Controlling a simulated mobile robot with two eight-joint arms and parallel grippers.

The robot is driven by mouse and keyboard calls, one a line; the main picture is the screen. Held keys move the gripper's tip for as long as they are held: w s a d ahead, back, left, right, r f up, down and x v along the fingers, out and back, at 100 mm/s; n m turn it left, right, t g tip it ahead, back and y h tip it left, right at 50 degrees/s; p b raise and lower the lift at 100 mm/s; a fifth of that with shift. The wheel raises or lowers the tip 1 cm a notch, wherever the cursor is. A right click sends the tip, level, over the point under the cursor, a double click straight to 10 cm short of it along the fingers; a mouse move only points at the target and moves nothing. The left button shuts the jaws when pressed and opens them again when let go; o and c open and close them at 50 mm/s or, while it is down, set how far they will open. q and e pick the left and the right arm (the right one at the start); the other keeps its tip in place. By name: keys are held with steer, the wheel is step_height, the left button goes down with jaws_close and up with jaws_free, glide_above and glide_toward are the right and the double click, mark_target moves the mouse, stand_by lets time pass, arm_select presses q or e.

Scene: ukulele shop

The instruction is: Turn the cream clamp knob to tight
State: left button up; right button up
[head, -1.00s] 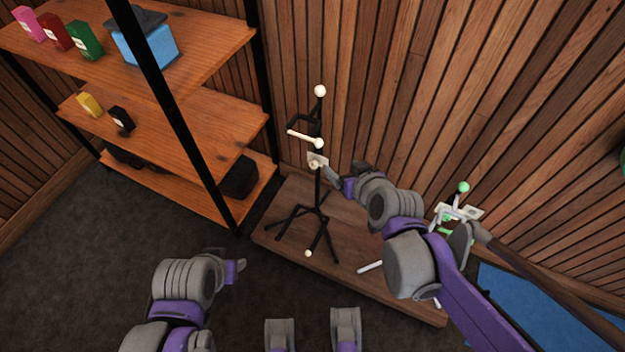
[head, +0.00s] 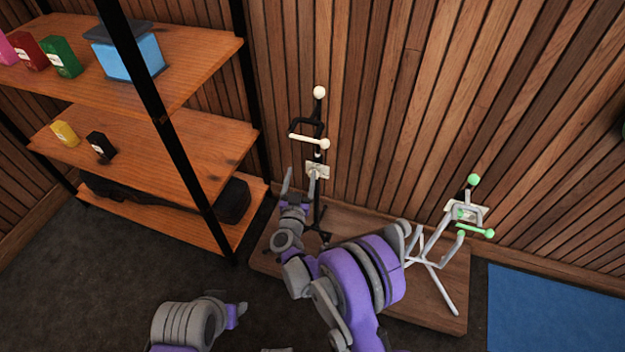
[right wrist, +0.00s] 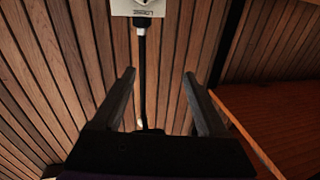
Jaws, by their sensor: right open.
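A black stand with cream parts stands on the wooden platform. Its pale label plate (head: 322,168), where the cream clamp knob appears to sit, is partly covered by my right gripper in the head view. In the right wrist view the plate (right wrist: 139,10) is cut off by the top edge, with small dark lettering. My right gripper (head: 300,182) is open and empty, just below and left of the plate. In the right wrist view the black pole shows between and beyond the open fingers (right wrist: 160,85). My left gripper (head: 241,308) is low at the left, away from the stand; its jaws are unclear.
A second stand, pale with green parts (head: 474,180), is at the right of the platform (head: 400,318). A wooden shelf unit (head: 190,140) with boxes stands left. The slatted wall (head: 400,100) is close behind. A blue mat (head: 550,310) lies right.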

steer(key=s+f+m+g+h, duration=0.1)
steer(key=s+f+m+h, duration=0.15)
steer(key=f, duration=0.65)
steer(key=b+x, duration=0.1)
steer(key=x, duration=0.9)
steer(key=shift+d+h, duration=0.35)
steer(key=shift+h, duration=0.1)
steer(key=shift+f+n, duration=0.15)
steer(key=shift+n, duration=0.1)
jaws_close()
